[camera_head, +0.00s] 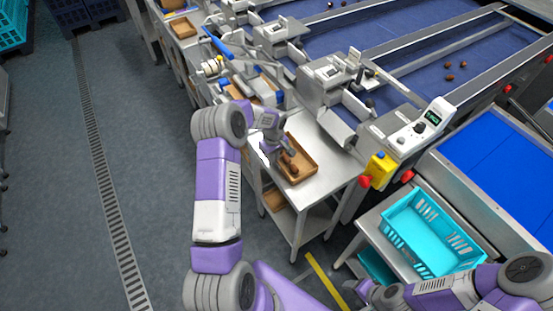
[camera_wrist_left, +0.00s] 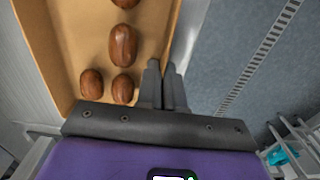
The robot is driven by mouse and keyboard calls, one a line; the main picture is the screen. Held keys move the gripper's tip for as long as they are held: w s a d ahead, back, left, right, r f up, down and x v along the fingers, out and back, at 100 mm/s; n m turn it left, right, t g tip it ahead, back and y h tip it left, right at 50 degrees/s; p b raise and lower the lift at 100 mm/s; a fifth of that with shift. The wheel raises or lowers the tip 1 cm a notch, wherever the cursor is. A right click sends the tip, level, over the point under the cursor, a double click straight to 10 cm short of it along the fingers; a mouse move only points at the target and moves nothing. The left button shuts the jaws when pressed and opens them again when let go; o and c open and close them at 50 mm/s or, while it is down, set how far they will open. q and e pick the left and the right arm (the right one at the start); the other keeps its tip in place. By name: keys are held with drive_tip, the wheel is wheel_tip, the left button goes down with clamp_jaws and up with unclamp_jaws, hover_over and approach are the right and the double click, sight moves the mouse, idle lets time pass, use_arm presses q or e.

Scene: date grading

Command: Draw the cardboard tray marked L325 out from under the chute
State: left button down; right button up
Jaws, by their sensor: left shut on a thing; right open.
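The brown cardboard tray (camera_head: 309,168) lies on a light metal table (camera_head: 325,191), with several brown dates (camera_wrist_left: 123,45) in it. No marking is legible on it. The metal chute (camera_head: 336,128) ends above and right of the tray in the head view; the tray's visible part looks clear of it. My left gripper (camera_head: 270,155) is at the tray's left side. In the left wrist view its fingers (camera_wrist_left: 165,84) are close together at the tray's side wall (camera_wrist_left: 174,45), shut on it. My right gripper (camera_head: 363,288) is low at the right, small and partly hidden, apart from everything.
A turquoise crate (camera_head: 405,240) stands on a side table to the right. A control box (camera_head: 420,128) and a yellow switch box (camera_head: 380,168) flank the table. Other trays (camera_head: 258,88) stand further back. The floor at left is free.

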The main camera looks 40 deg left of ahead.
use_arm(q)
drive_tip(key=shift+s+a, duration=0.2)
drive_tip(key=shift+s, duration=0.2)
use_arm(e)
drive_tip(key=shift+s, duration=0.4)
use_arm(q)
drive_tip(key=c, duration=1.2)
unclamp_jaws()
wheel_tip(320, 180, up, 8)
drive_tip(key=shift+f, duration=0.25)
